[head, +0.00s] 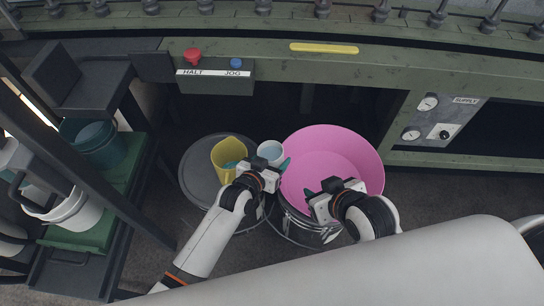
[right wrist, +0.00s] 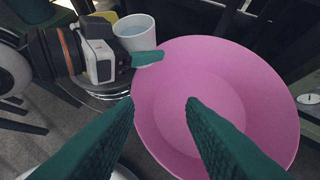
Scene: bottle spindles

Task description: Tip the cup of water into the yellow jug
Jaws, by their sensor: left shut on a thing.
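The yellow jug (head: 226,152) stands upright on a round grey stool top (head: 195,178), with a teal patch at its mouth that may be a finger or its contents. The white cup (head: 271,150) is upright just right of the jug; bluish water shows in it in the right wrist view (right wrist: 135,30). My left gripper (head: 262,166) is shut on the cup, with a teal finger along its near right side. Its other finger is unclear. My right gripper (head: 322,186) is open and empty over the near part of the pink basin; its spread fingers show in the right wrist view (right wrist: 159,105).
The large pink basin (head: 350,155) sits right of the cup and looks empty. A green bench with a HALT and JOG box (head: 215,80) runs behind. A dark rack with buckets (head: 75,210) stands at the left. A SUPPLY panel (head: 440,122) is at the right.

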